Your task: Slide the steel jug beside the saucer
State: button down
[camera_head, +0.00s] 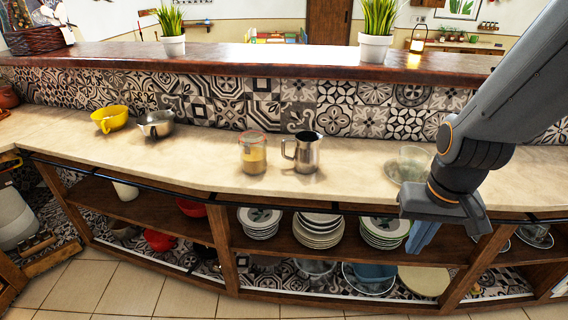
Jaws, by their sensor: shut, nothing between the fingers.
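The steel jug (308,155) stands upright on the pale counter, with its handle on the left side. The saucer (393,171) lies to its right, partly hidden by my arm, with a clear glass (411,157) on it. Bare counter separates the jug from the saucer. My gripper (422,238) is at the right, in front of the counter's front edge and pointing down. It is shut and empty, apart from the jug.
A glass jar (253,158) with tan contents stands just left of the jug. A metal bowl (156,124) and a yellow bowl (110,119) are farther left. A tiled wall (200,100) rises behind. Plates (319,232) fill the shelf below.

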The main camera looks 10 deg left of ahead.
aim_at(305, 159)
jog(key=u, duration=1.85)
jog(key=i, duration=0.9)
jog(key=z, duration=1.05)
